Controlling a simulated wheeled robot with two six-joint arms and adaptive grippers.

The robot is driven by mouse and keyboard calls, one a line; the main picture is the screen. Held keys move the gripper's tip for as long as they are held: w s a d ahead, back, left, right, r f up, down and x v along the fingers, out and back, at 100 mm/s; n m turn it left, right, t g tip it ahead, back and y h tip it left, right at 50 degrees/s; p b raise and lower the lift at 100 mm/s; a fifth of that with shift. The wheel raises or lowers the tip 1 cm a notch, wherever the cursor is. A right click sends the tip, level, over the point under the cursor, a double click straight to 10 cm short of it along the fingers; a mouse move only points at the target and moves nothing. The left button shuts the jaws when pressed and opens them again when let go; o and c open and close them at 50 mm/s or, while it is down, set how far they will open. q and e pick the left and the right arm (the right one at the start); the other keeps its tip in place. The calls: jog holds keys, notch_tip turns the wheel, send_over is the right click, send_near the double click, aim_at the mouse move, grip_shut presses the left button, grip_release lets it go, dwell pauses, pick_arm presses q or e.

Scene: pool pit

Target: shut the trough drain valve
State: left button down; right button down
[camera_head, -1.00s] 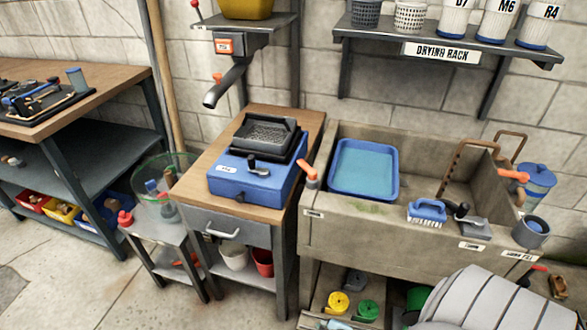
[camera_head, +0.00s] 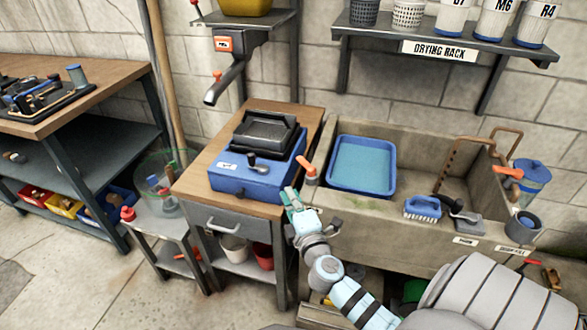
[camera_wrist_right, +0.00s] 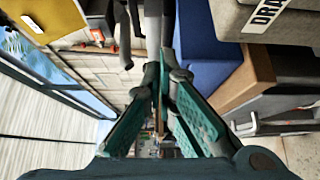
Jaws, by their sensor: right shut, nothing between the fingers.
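The concrete trough (camera_head: 400,225) stands right of the wooden-topped cabinet. An orange-handled valve (camera_head: 309,170) sits at its left end, its handle tilted up and to the left. My right gripper (camera_head: 291,194) is shut and empty, just below and left of that valve and apart from it, by the trough's front left corner. In the right wrist view the teal fingers (camera_wrist_right: 160,80) come together with nothing between them. A label beginning "DRA" (camera_wrist_right: 268,14) shows there on the trough's front; my arm hides it in the head view. My left gripper is out of view.
A blue machine (camera_head: 258,178) sits on the cabinet (camera_head: 240,215) left of the gripper. The trough holds a blue tray (camera_head: 362,165). A brush (camera_head: 422,207) lies on its front rim. A second orange handle (camera_head: 508,172) is at its right end.

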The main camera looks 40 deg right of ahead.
aim_at(281, 180)
jog(key=x, duration=0.9)
jog(key=shift+f, duration=0.1)
jog(key=d, duration=0.2)
jog(key=shift+s+d, duration=0.25)
jog(key=shift+d, duration=0.15)
jog(key=shift+s+d+b, duration=0.15)
jog(key=shift+d+b, duration=0.15)
jog(key=shift+d, duration=0.3)
